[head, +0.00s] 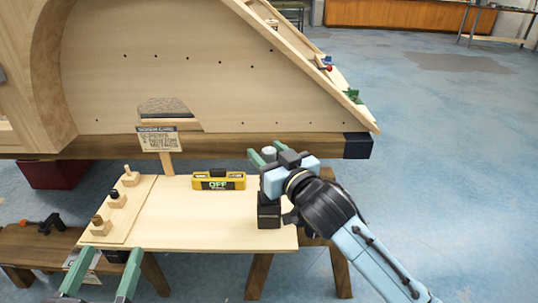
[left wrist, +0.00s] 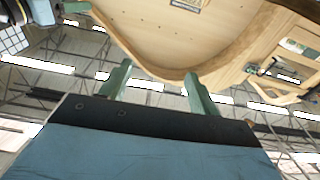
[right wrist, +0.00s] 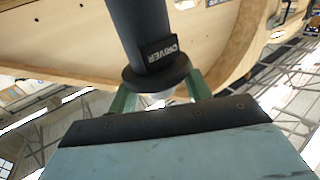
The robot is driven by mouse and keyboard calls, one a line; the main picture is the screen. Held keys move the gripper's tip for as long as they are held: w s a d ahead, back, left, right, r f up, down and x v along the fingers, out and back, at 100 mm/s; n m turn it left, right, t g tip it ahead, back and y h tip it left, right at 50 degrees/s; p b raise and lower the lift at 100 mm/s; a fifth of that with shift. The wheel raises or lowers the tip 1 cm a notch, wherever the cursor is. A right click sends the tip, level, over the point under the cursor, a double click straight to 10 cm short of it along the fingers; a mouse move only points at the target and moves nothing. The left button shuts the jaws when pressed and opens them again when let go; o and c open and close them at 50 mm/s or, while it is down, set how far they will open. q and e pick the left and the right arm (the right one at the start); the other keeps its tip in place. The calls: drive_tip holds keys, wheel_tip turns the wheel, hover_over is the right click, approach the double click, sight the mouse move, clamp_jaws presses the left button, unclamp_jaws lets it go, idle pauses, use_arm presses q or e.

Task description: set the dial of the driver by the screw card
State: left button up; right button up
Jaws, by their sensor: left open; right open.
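The screw card (head: 158,139) stands upright on a wooden post at the back left of the work board; its small print is hard to read. The driver (head: 268,212) stands at the board's right end, black and partly hidden by my right gripper (head: 268,156). In the right wrist view the driver (right wrist: 140,30) shows a dark body with a DRIVER label, a wide collar and a pale end piece near my open fingers. I cannot tell whether they touch it. No dial marks are readable. My left gripper (head: 103,270) is open and empty at the board's front left.
A large wooden frame (head: 190,70) rises behind. A low bench (head: 30,248) is at the left. The board's front middle is clear.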

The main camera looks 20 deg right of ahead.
drive_tip(key=shift+c, duration=0.4)
drive_tip(key=c, duration=0.9)
drive_tip(key=shift+r, duration=0.1)
drive_tip(key=m+h+p, duration=0.2)
drive_tip(key=h, duration=0.2)
drive_tip(key=shift+m+t, duration=0.3)
use_arm(q)
wheel_tip(320, 180, down, 9)
drive_tip(key=s+a+g+y, duration=0.2)
drive_tip(key=g, duration=0.4)
drive_tip(key=shift+a, duration=0.2)
use_arm(e)
drive_tip(key=shift+m+h, duration=0.3)
drive_tip(key=shift+h, duration=0.2)
drive_tip(key=o, duration=1)
drive_tip(key=shift+s, duration=0.1)
